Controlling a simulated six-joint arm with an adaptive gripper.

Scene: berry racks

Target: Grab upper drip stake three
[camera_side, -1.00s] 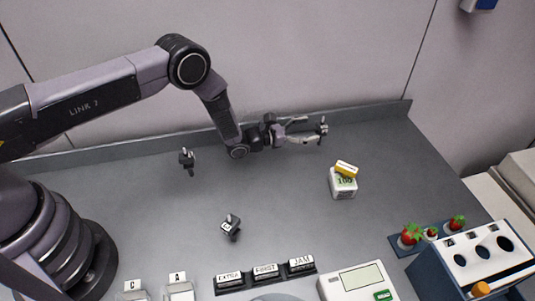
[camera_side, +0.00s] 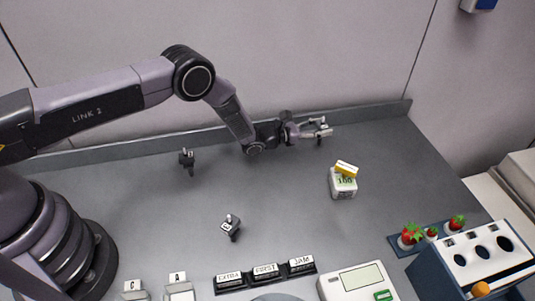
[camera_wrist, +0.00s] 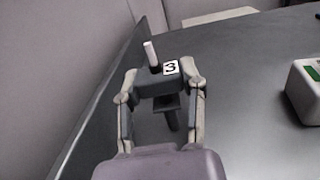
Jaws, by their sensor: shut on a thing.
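Drip stake three is a small dark block with a white peg on top and a white label reading 3; it fills the middle of the wrist view (camera_wrist: 160,86). A dark leg hangs below its block. My gripper (camera_wrist: 162,80) is shut on it, one finger against each side. In the side view my gripper (camera_side: 322,127) is at the back right of the grey bench, near the rear edge strip. The stake is small there, partly hidden by the fingers.
Two similar dark stakes stand at the back left (camera_side: 187,160) and mid-bench (camera_side: 231,227). A white block marked 100 with a yellow piece on top (camera_side: 343,184) is in front of my gripper. Strawberries, a blue rack (camera_side: 432,278) and a scale (camera_side: 355,283) are nearer the front.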

